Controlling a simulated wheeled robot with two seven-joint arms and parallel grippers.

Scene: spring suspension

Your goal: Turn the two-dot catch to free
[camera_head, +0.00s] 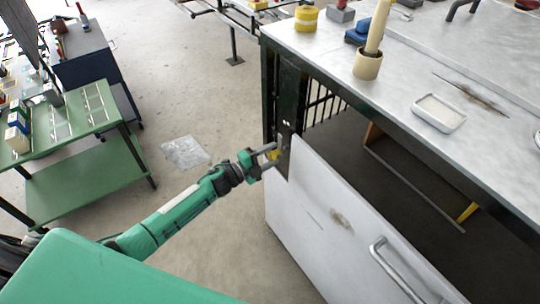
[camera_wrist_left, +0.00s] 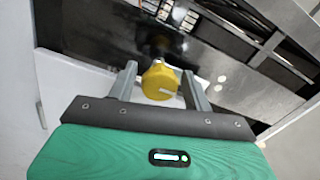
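A yellow knob (camera_wrist_left: 160,82) with a pale line across its face sits on a dark panel, and it also shows in the head view (camera_head: 273,154). My left gripper (camera_wrist_left: 160,88) is open, with one finger on each side of the knob. Narrow gaps seem to show between knob and fingers; contact is hard to judge. In the head view my left gripper (camera_head: 274,156) reaches the bench's upright. My right gripper is not in view.
A white panel (camera_head: 310,215) with a metal handle (camera_head: 395,270) hangs below the knob on the metal-topped bench (camera_head: 400,90). Pale labels (camera_wrist_left: 188,20) sit above the knob.

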